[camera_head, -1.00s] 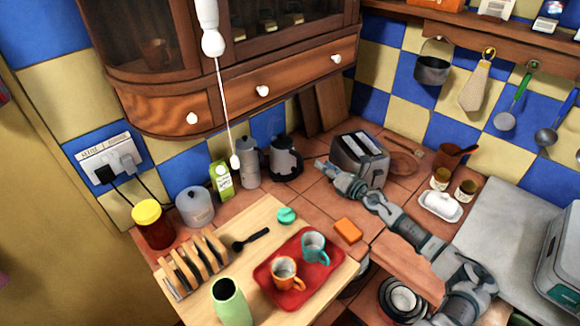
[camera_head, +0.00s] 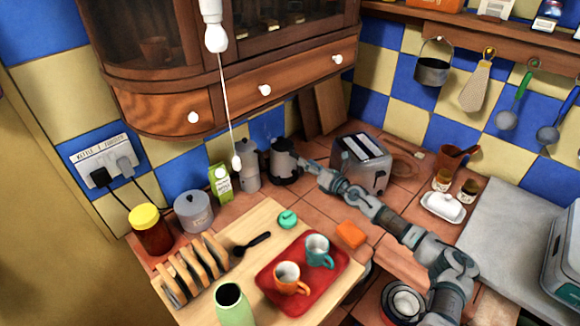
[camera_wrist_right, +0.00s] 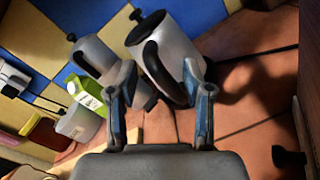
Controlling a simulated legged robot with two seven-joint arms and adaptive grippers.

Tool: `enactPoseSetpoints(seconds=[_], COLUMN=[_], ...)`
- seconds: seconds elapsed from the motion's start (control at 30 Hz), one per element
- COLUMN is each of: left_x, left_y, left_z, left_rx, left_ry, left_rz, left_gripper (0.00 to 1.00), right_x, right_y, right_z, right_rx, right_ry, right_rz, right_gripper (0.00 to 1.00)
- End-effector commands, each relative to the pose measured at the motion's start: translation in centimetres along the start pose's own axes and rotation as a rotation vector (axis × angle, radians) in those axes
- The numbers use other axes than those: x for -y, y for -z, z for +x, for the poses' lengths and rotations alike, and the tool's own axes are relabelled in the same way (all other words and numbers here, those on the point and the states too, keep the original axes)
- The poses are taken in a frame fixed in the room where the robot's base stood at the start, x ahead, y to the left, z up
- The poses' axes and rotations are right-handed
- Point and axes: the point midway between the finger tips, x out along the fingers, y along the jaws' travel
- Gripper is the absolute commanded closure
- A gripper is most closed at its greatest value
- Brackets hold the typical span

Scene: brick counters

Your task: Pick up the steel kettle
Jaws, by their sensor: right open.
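The steel kettle (camera_head: 284,158), a grey body with black handle, lid knob and base, stands upright on the tiled counter below the wall cabinet. My right gripper (camera_head: 308,169) is at its right side, open. In the right wrist view the kettle (camera_wrist_right: 178,45) fills the space ahead of the open right gripper (camera_wrist_right: 160,80), and its curved black handle (camera_wrist_right: 158,75) appears between the two fingers. I cannot tell whether a finger touches it. My left gripper is not in view.
A grey moka pot (camera_head: 246,165) stands close left of the kettle, with a green carton (camera_head: 220,184) beyond it. A toaster (camera_head: 363,163) stands to the right, behind my right arm. A red tray (camera_head: 265,278) with two mugs lies on the wooden board in front.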

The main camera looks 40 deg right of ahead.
Motion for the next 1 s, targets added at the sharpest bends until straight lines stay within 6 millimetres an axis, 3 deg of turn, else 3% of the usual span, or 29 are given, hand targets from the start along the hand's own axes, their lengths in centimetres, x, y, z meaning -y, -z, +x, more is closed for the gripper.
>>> enactPoseSetpoints(seconds=[0.17, 0.53, 0.87, 0.9, 1.0], left_x=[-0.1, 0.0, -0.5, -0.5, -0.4], left_y=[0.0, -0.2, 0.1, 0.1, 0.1], left_z=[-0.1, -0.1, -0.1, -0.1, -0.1], left_rx=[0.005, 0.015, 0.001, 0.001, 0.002], left_ry=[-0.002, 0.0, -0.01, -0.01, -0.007], left_rz=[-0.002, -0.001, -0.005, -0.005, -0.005], left_gripper=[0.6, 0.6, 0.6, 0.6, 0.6], right_x=[0.2, 0.9, 0.1, 0.1, 0.3], right_y=[-0.1, 0.0, 0.1, 0.1, 0.1], right_z=[0.7, 4.8, 5.5, 5.5, 5.5], right_rx=[0.002, 0.001, -0.004, -0.003, -0.003], right_ry=[-0.001, -0.001, -0.002, -0.002, -0.002], right_rz=[0.003, 0.012, 0.0, 0.001, 0.002], right_gripper=[0.5, 0.5, 0.5, 0.52, 0.77])
